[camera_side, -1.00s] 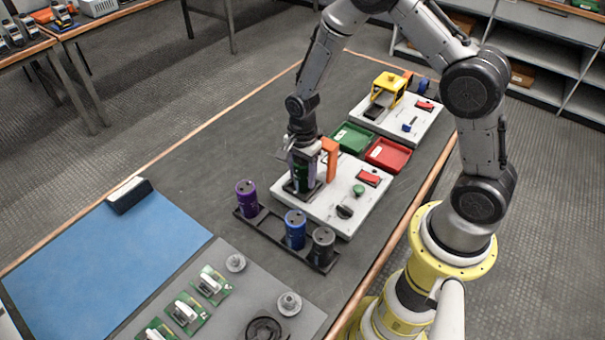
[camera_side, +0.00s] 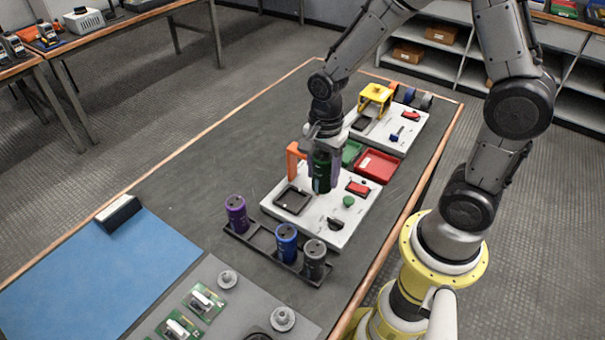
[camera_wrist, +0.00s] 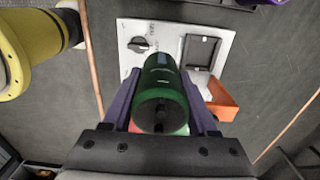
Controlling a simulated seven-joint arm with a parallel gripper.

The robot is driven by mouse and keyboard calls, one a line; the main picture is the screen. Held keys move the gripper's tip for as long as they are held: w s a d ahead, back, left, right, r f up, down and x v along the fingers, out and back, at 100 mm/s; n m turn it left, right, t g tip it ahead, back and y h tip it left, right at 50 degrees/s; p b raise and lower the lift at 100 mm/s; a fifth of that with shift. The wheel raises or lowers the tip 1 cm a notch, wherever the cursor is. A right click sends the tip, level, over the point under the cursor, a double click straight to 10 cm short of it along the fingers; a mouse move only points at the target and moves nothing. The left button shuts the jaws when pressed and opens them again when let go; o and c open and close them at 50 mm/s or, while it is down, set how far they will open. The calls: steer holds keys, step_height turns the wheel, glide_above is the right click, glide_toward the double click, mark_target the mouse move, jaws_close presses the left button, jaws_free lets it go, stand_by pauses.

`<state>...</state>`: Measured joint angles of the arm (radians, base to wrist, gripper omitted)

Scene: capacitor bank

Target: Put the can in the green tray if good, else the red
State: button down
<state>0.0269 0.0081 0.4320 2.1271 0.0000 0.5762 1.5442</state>
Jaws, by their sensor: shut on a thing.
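My gripper (camera_side: 322,165) is shut on a dark green can (camera_side: 321,173) and holds it upright above the white test board (camera_side: 340,228). In the wrist view the green can (camera_wrist: 160,92) sits between the two purple-grey fingers. The board's black square socket (camera_side: 293,199) is empty. The green tray (camera_side: 352,152) is behind the can and partly hidden by my gripper. The red tray (camera_side: 377,166) is just right of it and looks empty.
A rack (camera_side: 262,247) holds a purple can (camera_side: 237,214), a blue can (camera_side: 287,242) and a dark grey can (camera_side: 315,259). An orange bracket (camera_side: 293,158) stands on the test board. A second board with a yellow frame (camera_side: 375,97) is behind the trays.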

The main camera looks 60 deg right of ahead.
steer(key=s+r, duration=0.2)
steer(key=s, duration=0.3)
steer(key=s+d+f+m, duration=0.1)
steer(key=s+d+m, duration=0.35)
steer(key=d, duration=0.35)
steer(key=s+d+f+m, duration=0.1)
steer(key=s+d+m, duration=0.3)
steer(key=d, duration=0.5)
glide_above(377, 168)
steer(key=shift+m, duration=0.25)
step_height(377, 168, down, 10)
steer(key=shift+r, duration=0.1)
steer(key=shift+d+f, duration=0.1)
steer(key=shift+f, duration=1.65)
steer(key=shift+f, duration=0.1)
steer(key=shift+c, duration=0.9)
jaws_free()
